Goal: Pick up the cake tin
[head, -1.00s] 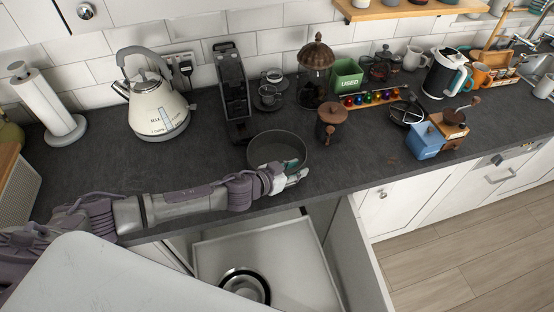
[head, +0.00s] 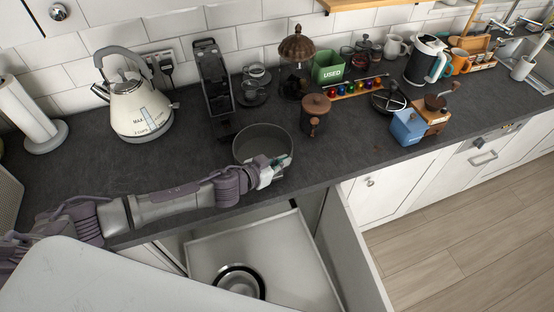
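The cake tin (head: 245,155) is a round, dark grey, open tin. It stands on the slate worktop near the front edge, in the middle of the head view. My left gripper (head: 277,166) is at the tin's front right rim, with a teal-tipped finger over or just inside the rim. The gripper hides part of the tin's front wall. The fingers are small here, and I cannot tell whether they are closed on the rim. My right gripper is not in view.
Behind are a black machine (head: 213,85) and glass cups (head: 252,92). A cream kettle (head: 140,105) stands left. Below the worktop, an open drawer (head: 305,245) holds a round dark pan (head: 240,280).

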